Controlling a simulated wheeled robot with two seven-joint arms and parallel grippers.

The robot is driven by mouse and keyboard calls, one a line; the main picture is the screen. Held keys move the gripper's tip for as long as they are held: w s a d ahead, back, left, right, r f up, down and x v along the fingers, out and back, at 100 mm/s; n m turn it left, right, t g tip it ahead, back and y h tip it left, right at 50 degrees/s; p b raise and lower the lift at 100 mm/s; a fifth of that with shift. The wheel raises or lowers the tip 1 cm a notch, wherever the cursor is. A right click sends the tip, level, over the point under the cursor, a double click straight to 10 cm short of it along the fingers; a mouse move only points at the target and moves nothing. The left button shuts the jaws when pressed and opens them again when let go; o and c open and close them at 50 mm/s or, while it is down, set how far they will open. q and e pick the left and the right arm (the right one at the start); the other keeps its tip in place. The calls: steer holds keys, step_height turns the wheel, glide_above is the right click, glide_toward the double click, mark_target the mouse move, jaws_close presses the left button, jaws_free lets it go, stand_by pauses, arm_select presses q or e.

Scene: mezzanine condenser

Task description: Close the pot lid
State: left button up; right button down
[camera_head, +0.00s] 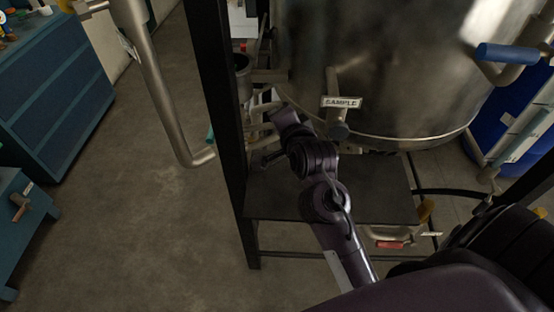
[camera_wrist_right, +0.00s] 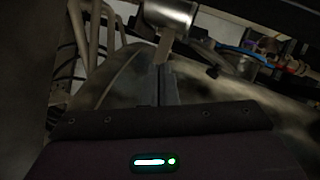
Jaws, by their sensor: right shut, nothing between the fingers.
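My right arm reaches up from the lower right in the head view to the pipework beside the large steel vessel (camera_head: 400,60). My right gripper (camera_wrist_right: 162,68) is shut and empty in the right wrist view. Its fingertips are close to a tan flat piece (camera_wrist_right: 165,46) below a shiny metal cylinder (camera_wrist_right: 168,17); I cannot tell whether they touch. A small open-topped metal pot (camera_head: 243,64) is beside the black post in the head view. I cannot clearly make out its lid. My left gripper is out of view.
A black upright post (camera_head: 216,90) stands left of the vessel, with a dark platform (camera_head: 385,190) below. A "SAMPLE" tag (camera_head: 341,102) hangs on the vessel's outlet. Blue cabinets (camera_head: 60,90) stand at left. The floor (camera_head: 150,220) between is clear.

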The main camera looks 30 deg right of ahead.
steer(key=s+a+f+n+g+y, duration=0.1)
steer(key=s+a+f+n+g, duration=0.2)
steer(key=s+f+n, duration=0.3)
steer(key=shift+s+a+n+g+y, duration=0.15)
steer(key=shift+a+n+g+y, duration=0.15)
steer(key=shift+a+n+y, duration=0.15)
